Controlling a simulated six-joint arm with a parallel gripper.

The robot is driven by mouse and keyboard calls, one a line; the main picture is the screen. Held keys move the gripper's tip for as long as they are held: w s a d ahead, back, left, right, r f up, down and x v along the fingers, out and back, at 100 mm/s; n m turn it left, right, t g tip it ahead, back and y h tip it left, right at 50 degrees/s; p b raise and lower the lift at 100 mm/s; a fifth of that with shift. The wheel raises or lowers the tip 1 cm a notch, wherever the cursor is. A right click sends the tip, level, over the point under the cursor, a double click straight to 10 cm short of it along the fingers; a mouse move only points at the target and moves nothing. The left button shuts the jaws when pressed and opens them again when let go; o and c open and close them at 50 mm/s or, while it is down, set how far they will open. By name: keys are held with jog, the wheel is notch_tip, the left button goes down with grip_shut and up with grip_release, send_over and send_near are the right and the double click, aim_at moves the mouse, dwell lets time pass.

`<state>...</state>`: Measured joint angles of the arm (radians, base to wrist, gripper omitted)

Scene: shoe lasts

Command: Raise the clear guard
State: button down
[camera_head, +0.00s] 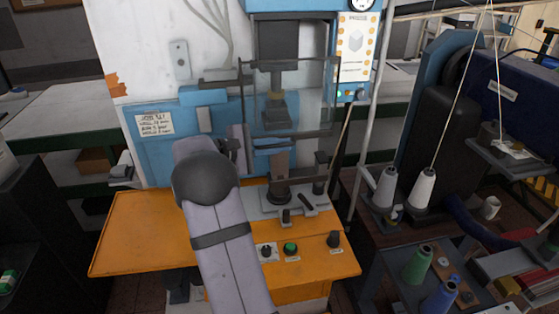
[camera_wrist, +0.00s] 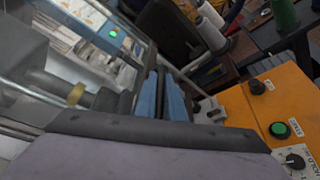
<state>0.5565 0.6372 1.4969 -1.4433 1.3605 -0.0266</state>
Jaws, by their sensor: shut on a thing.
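The clear guard (camera_head: 311,98) is a see-through panel with a thin dark frame in front of the blue press. Its lower bar crosses just above the press's base. My gripper (camera_head: 238,150) is at the guard's lower left side, partly hidden behind my grey wrist. In the wrist view, my gripper's two blue-grey fingers (camera_wrist: 161,95) are closed on a dark bar that appears to be part of the guard. The exact contact is hard to see.
The orange table (camera_head: 140,232) holds a green button (camera_head: 291,248), a dial (camera_head: 266,252) and a dark knob (camera_head: 334,239). A metal post (camera_head: 366,110) stands right of the press. White thread cones (camera_head: 422,189) and a sewing machine are farther right.

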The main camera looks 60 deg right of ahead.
jog(key=shift+r, duration=1.5)
jog(key=c, duration=2.1)
grip_release()
jog(key=shift+a, duration=0.1)
